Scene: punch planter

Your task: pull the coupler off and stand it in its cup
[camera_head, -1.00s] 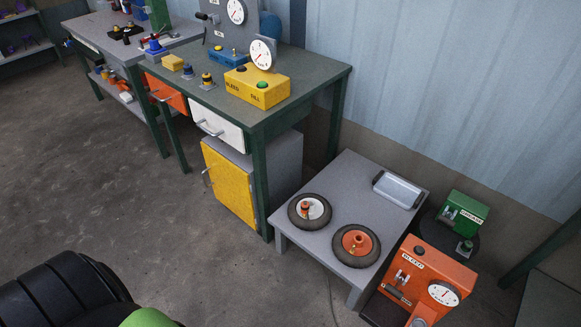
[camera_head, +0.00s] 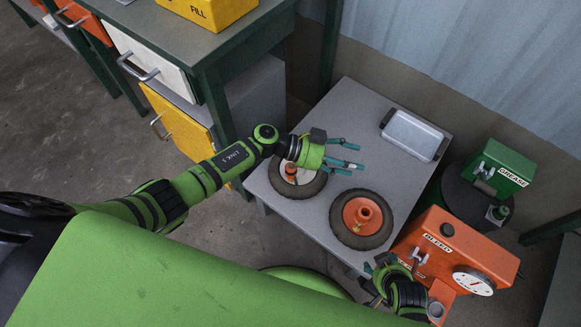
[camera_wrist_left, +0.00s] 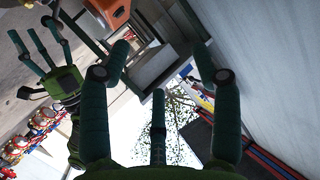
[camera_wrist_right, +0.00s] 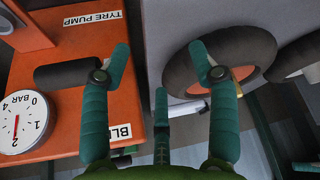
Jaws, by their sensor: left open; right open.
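The orange tyre pump (camera_head: 455,250), labelled BLEED, stands at lower right in the head view. A silver fitting (camera_head: 420,257) sits on its front; I cannot tell if this is the coupler. A grey round cup-like part (camera_head: 436,310) is at its near corner. My right gripper (camera_head: 378,275) is open beside the pump's left end. In the right wrist view a pale rod (camera_wrist_right: 188,107) lies behind the open fingers (camera_wrist_right: 165,80); it does not look held. My left gripper (camera_head: 345,155) is open and empty above the low table, over the left wheel's edge.
The low grey table (camera_head: 330,95) carries a left wheel (camera_head: 297,183), a right wheel (camera_head: 361,218) with an orange hub, and a metal tray (camera_head: 413,134). A green GREASE box (camera_head: 502,168) stands behind the pump. The workbench with its yellow cabinet (camera_head: 180,125) is at left.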

